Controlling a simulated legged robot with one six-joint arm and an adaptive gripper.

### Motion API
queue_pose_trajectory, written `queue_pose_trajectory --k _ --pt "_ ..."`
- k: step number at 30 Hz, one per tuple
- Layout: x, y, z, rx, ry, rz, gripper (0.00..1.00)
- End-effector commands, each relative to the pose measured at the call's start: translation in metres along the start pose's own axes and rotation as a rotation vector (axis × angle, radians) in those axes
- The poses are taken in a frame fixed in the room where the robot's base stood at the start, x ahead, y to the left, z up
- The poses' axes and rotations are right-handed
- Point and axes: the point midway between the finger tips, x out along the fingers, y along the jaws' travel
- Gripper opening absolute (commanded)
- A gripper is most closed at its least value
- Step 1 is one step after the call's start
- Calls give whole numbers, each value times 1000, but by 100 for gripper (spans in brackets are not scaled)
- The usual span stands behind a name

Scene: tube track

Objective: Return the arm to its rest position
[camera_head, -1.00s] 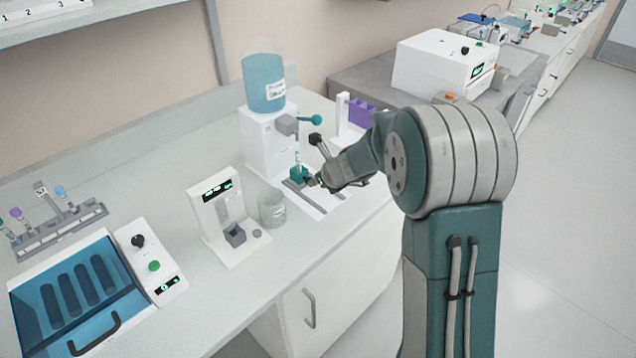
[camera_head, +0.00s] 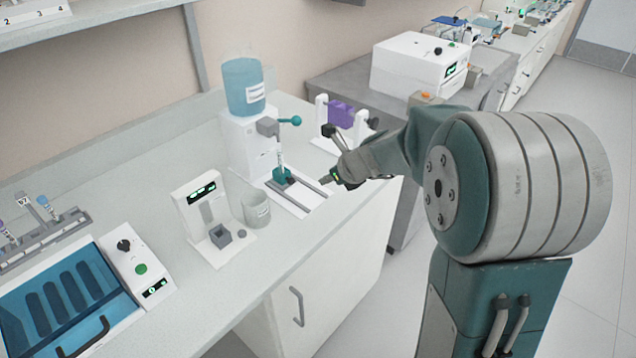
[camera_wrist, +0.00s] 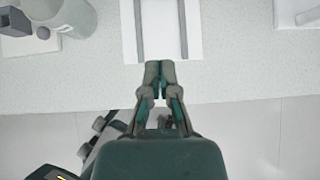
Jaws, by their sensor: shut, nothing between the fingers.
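My gripper (camera_wrist: 160,68) is shut and empty in the wrist view, pointing at the bench front edge and the white plate with two grey rails (camera_wrist: 161,25). In the head view my gripper (camera_head: 334,180) is small and partly hidden by its own wrist, beside the right end of the railed plate (camera_head: 300,200). My arm is bent, with its large joint at the right of the picture. A teal holder with a tube (camera_head: 282,174) sits at the far end of the rails, apart from my gripper.
A dispenser with a blue tank (camera_head: 244,88) stands behind the rails. A small white device (camera_head: 205,222) and a clear beaker (camera_head: 256,209) are left of them. A purple rack (camera_head: 342,114) stands behind my wrist. The floor (camera_head: 600,240) to the right is clear.

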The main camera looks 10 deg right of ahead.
Motion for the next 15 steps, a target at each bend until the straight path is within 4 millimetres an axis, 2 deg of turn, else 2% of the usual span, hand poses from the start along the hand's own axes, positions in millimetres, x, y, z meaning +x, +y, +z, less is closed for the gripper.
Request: queue_pose_trajectory --k 8,11,15 --pt "-10 3 0 -25 2 2 0" --pt "-25 17 4 -168 10 10 0" --pt "-64 53 4 -553 42 35 0"
